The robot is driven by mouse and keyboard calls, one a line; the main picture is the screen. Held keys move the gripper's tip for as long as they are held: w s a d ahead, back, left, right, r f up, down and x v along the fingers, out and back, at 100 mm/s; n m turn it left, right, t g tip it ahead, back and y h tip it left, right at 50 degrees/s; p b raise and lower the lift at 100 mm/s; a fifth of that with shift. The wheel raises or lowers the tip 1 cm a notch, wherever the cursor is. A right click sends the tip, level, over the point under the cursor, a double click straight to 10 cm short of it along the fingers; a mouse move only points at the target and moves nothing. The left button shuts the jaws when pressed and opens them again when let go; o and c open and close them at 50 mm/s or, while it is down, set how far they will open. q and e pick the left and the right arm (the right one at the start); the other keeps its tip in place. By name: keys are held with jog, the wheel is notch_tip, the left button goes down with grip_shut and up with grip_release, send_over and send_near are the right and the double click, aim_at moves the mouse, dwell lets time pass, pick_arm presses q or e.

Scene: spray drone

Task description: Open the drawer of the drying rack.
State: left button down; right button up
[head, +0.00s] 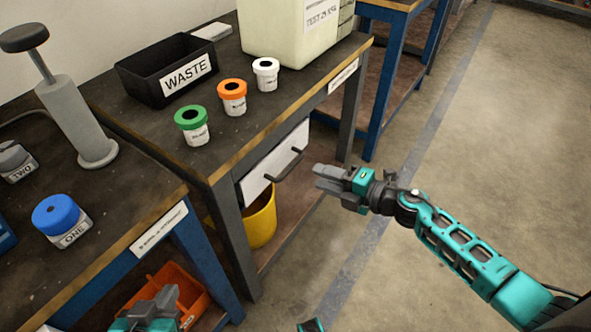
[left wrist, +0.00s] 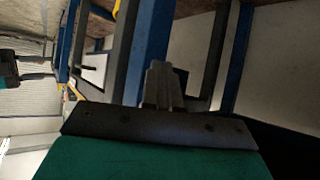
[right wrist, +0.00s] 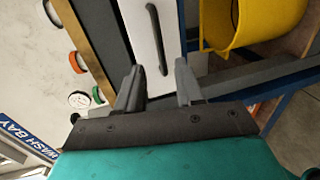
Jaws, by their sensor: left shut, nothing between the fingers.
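The drawer (head: 262,178) has a white front under the far dark-topped bench and looks shut. Its dark bar handle (head: 285,166) spans much of the front. My right gripper (head: 320,178) is in front of the handle, to its right in the head view, and apart from it. In the right wrist view its two fingers (right wrist: 158,85) are spread with nothing between them, and the handle (right wrist: 156,40) lies just ahead, roughly in line with the gap. My left gripper (head: 150,308) is low at the bottom edge of the head view; its fingers (left wrist: 162,85) are together and empty.
A yellow bucket (head: 262,220) stands below the drawer. The bench top holds a black waste bin (head: 150,85), several lidded jars and a large pale container (head: 280,40). An orange bin (head: 185,290) sits under the near bench, beside my left gripper. Floor to the right is clear.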

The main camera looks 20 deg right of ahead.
jog(key=b+x, duration=0.1)
jog(key=x, duration=0.7)
jog(key=shift+b, duration=0.35)
jog(key=shift+w, duration=0.1)
grip_shut()
